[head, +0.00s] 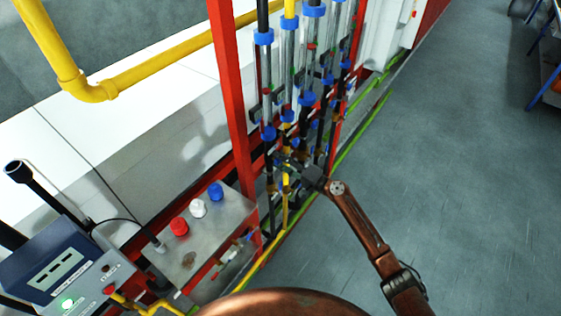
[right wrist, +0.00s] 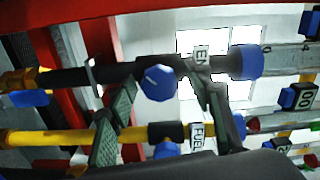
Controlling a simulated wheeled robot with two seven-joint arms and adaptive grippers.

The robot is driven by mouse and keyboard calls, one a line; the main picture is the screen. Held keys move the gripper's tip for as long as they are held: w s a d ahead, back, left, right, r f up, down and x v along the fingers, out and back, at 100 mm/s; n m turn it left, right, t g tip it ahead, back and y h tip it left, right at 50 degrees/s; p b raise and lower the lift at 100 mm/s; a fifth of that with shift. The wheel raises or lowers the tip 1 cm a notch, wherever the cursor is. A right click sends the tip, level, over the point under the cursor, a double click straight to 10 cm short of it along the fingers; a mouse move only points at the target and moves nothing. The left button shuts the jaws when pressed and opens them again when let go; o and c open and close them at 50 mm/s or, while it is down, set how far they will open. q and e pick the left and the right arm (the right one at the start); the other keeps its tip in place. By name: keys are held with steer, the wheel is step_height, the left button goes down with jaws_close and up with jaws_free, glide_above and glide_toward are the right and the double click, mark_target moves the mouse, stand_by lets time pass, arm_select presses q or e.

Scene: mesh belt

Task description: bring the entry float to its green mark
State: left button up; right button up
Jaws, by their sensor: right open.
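The entry flow tube (head: 264,80) is the leftmost clear tube in the rack, on a black pipe with blue collars. In the right wrist view, a tag reading "EN" (right wrist: 203,52) sits at its lower blue collar (right wrist: 245,62). A blue valve knob (right wrist: 157,82) is on that black pipe. My right gripper (right wrist: 165,88) is open, with its two dark fingers on either side of this knob; I cannot tell whether they touch it. It also shows low at the rack in the head view (head: 281,161). The entry float and its green mark are too small to make out. My left gripper is not in view.
A yellow pipe with a "FUEL" tag (right wrist: 196,137) runs close beside the entry pipe. A metal box (head: 228,212) with red, white and blue knobs stands left of the rack. A red post (head: 229,80) rises beside the tubes.

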steer(key=v, duration=1.2)
steer(key=d+f+m+h+b, duration=0.1)
steer(key=d+f+h+b, duration=0.3)
steer(key=f, duration=0.8)
steer(key=d+f+m+h+p, duration=0.15)
steer(key=d+f, duration=0.45)
steer(key=f, duration=0.6)
steer(key=s+d+f+n+g+h+b, duration=0.15)
steer(key=s+d+f, duration=0.25)
steer(key=s+f, duration=0.55)
steer(key=s+d+f+g+h+b, duration=0.1)
steer(key=s+d+f+h+b, duration=0.25)
steer(key=f, duration=1.05)
steer(key=s+d+f+n+g+h+b, duration=0.1)
steer(key=s+d+f+h, duration=0.1)
steer(key=s+d+f, duration=0.55)
steer(key=s+f+n+g+b, duration=0.1)
steer(key=s+f+n+g, duration=0.1)
steer(key=s+f, duration=0.6)
steer(key=s+f+n+g+h+b, duration=0.1)
steer(key=s+f, duration=0.7)
steer(key=s, duration=1.1)
steer(key=s+f+n+g+h+b, duration=0.1)
steer(key=s+f+n+g+b, duration=0.2)
steer(key=s+f, duration=0.5)
steer(key=s, duration=0.6)
steer(key=shift+s+a+f+n, duration=0.3)
steer(key=shift+a+n, duration=0.05)
steer(key=shift+n, duration=0.05)
